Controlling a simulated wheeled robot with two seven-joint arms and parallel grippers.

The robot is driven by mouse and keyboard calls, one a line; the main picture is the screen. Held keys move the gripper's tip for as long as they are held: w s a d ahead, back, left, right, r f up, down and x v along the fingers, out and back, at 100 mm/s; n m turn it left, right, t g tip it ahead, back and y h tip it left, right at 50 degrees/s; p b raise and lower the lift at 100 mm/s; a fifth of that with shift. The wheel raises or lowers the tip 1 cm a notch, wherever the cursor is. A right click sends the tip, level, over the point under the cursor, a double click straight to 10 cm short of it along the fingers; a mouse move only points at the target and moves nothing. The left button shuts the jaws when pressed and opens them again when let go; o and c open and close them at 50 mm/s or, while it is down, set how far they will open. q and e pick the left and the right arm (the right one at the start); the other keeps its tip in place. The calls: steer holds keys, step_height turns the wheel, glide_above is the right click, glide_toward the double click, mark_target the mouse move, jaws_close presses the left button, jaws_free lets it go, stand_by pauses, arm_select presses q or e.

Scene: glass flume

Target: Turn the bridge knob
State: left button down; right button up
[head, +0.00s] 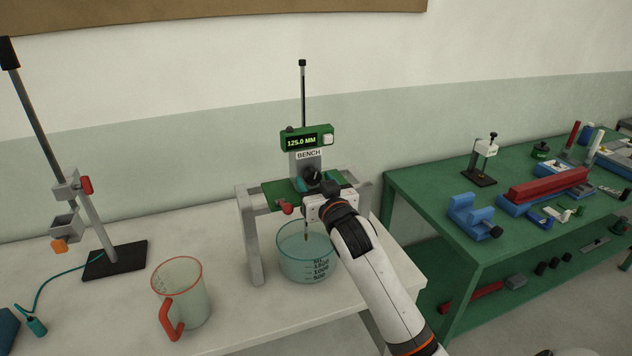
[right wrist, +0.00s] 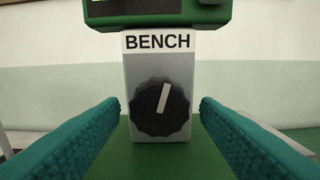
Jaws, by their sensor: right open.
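The bridge knob (right wrist: 160,107) is a black scalloped dial with a white pointer bar, tilted slightly right of upright. It sits on a grey block labelled BENCH (right wrist: 158,63). In the head view the knob (head: 312,174) shows below the BENCH label on the bridge. My right gripper (right wrist: 160,122) has its teal fingers apart, one to each side of the knob, with visible gaps and nothing between them in contact. In the head view my right gripper (head: 319,182) reaches the bridge front and partly hides it. My left gripper is in neither view.
A green display (head: 306,140) reads 125.0 MM above the knob. A glass beaker (head: 307,252) stands under the bridge (head: 248,225). A red-handled jug (head: 181,293) and a clamp stand (head: 114,259) are to the left. A green bench (head: 430,212) with tools stands right.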

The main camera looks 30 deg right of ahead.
steer(key=shift+c, duration=0.6)
steer(key=c, duration=0.9)
steer(key=m, duration=0.1)
steer(key=m+p, duration=0.1)
steer(key=m, duration=0.1)
steer(key=shift+a+r+p, duration=0.15)
steer(key=shift+r+p, duration=0.05)
steer(key=shift+p, duration=0.1)
steer(key=shift+f+m, duration=0.15)
steer(key=shift+m, duration=0.75)
steer(key=o, duration=1)
steer(key=shift+s, duration=0.1)
